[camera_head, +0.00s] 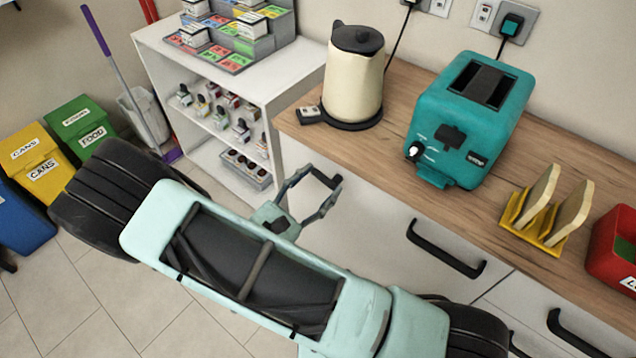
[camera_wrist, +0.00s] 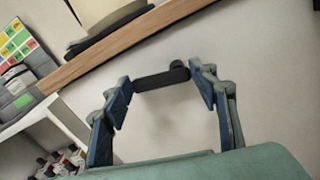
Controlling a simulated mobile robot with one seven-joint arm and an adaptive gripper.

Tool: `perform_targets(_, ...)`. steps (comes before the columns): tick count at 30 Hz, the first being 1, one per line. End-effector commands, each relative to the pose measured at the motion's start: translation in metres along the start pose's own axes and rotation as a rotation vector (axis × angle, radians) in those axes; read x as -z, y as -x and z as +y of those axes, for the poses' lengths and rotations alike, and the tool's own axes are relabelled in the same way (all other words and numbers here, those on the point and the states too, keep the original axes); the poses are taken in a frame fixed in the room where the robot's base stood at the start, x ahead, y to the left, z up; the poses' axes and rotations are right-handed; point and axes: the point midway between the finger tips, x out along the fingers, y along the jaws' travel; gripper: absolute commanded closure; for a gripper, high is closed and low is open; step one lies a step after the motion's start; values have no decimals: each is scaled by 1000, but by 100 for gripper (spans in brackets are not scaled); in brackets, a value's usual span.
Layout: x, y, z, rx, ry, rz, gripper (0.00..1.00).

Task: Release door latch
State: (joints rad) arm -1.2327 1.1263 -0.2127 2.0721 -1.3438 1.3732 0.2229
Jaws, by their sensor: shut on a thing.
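A short black handle (camera_head: 325,178) shows against the pale cabinet front below the worktop, left of the long bar handle. In the wrist view the black handle (camera_wrist: 160,78) spans the space between my fingertips, with a small round knob at its right end. My gripper (camera_head: 321,182) reaches to it from below, its two blue-grey fingers apart and one at each end of the handle. In the wrist view my gripper (camera_wrist: 164,79) is shut on it. The pale front behind it (camera_wrist: 165,130) looks flat, and I cannot see a gap at its edge.
The wooden worktop (camera_head: 400,130) above bears a cream kettle (camera_head: 353,80), a teal toaster (camera_head: 472,115) and a yellow toast rack (camera_head: 535,225). A white shelf unit (camera_head: 215,75) stands left. Black bar handles (camera_head: 445,252) stick out at right. Bins (camera_head: 40,165) stand far left.

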Motion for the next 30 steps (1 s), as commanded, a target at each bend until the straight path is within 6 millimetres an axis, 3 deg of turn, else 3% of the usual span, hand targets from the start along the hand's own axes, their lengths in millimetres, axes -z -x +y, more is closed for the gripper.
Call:
perform_targets(10, 5, 0, 0, 0, 215, 0, 70)
perform_targets(20, 6, 0, 0, -1, 239, 0, 70)
perform_targets(21, 6, 0, 0, -1, 239, 0, 44)
perform_targets(25, 6, 0, 0, -1, 238, 0, 30)
perform_targets(30, 6, 0, 0, 0, 236, 0, 28)
